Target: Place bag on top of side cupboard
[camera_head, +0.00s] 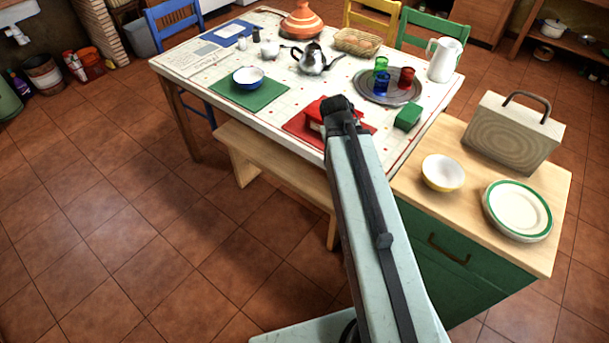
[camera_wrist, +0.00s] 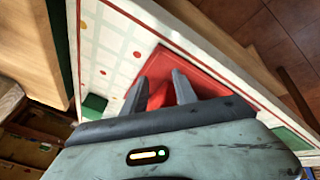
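A small bright red item (camera_head: 314,112) with a pale patch lies on the red placemat (camera_head: 299,128) near the table's front edge; it may be the bag, but my arm hides much of it. In the wrist view the red item (camera_wrist: 162,92) shows between and beside my fingers. My gripper (camera_wrist: 161,76) points down at it with its fingers apart; contact is not clear. In the head view my wrist covers the fingers. The side cupboard (camera_head: 468,262), green with a pale wooden top, stands at the right against the table.
On the cupboard top are a yellow bowl (camera_head: 443,173), green-rimmed plates (camera_head: 517,209) and a wooden block-shaped thing with a dark handle (camera_head: 514,134). Its front left is bare. A green box (camera_head: 408,116) and a tray of cups (camera_head: 388,87) stand nearby. A bench (camera_head: 275,165) runs along the table.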

